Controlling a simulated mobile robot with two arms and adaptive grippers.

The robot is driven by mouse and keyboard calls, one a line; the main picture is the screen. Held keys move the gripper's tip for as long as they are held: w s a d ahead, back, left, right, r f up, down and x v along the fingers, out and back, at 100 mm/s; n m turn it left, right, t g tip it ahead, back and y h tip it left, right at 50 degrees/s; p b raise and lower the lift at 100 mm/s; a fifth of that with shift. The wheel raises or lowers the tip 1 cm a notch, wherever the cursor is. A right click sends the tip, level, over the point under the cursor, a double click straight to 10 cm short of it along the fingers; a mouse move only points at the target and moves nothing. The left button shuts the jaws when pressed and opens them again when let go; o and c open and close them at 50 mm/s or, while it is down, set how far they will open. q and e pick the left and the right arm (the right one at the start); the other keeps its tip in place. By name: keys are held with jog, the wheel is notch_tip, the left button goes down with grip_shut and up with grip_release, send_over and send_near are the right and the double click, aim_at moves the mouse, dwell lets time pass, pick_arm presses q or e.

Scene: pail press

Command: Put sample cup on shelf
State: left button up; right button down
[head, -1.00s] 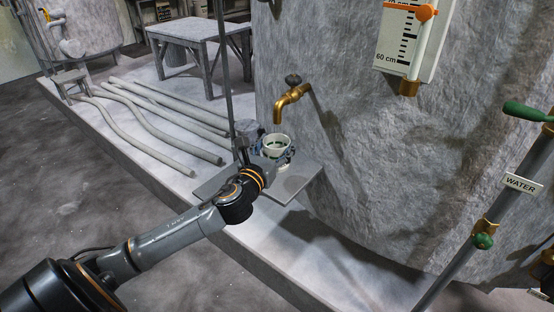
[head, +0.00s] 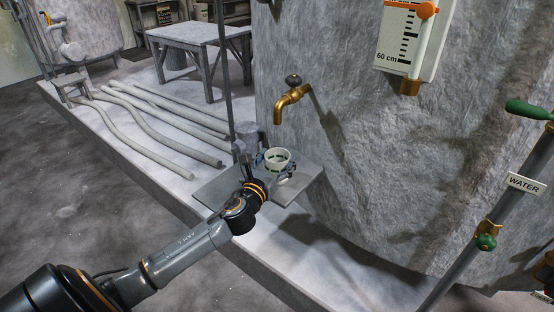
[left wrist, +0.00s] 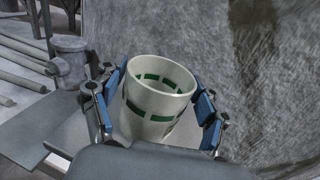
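The sample cup (head: 277,168) is white with green marks inside and stands upright at the grey shelf plate (head: 225,186), below and in front of the brass tap. Its base is partly hidden by my gripper. My left gripper (head: 274,166) is around the cup, one finger on each side. In the left wrist view the cup (left wrist: 150,105) sits between the blue finger pads (left wrist: 160,98), which look spread, with small gaps beside its wall. My right gripper is not in view.
The brass tap (head: 291,104) juts from the big grey tank (head: 350,150) above the cup. A vertical pole (head: 226,70) and a grey fitting (head: 246,135) stand behind the shelf on the left. Several pipes (head: 160,120) lie on the platform further left.

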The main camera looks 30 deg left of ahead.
pick_arm(q)
jog(key=shift+o, duration=0.3)
jog(key=shift+r, duration=0.2)
jog(key=s+d+b, duration=0.1)
jog(key=s+d, duration=0.1)
jog(key=s, duration=1)
jog(key=shift+w, duration=0.1)
